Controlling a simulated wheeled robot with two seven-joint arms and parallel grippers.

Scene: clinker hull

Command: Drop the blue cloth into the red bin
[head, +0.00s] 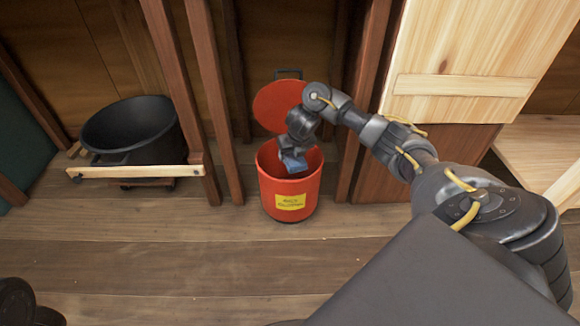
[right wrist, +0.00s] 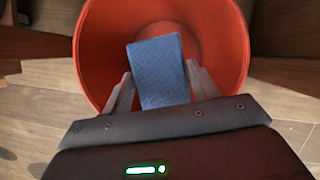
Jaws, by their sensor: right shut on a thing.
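The red bin (head: 290,190) stands on the wooden floor with its round lid (head: 277,105) tilted up open at the back and a yellow label on its front. My right gripper (head: 292,155) is at the bin's mouth, pointing down into it. It is shut on the blue cloth (head: 294,164), which hangs within the bin's opening. In the right wrist view the blue cloth (right wrist: 158,70) lies between the two fingers, with the bin's red inner wall (right wrist: 100,55) around it. My left gripper does not show clearly in either view.
A black tub (head: 130,130) stands at the left behind a low wooden rail (head: 130,171). Reddish upright posts flank the bin. A pale wooden cabinet (head: 480,50) is at the right, with a wooden shelf (head: 545,160) beside it. The floor in front is clear.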

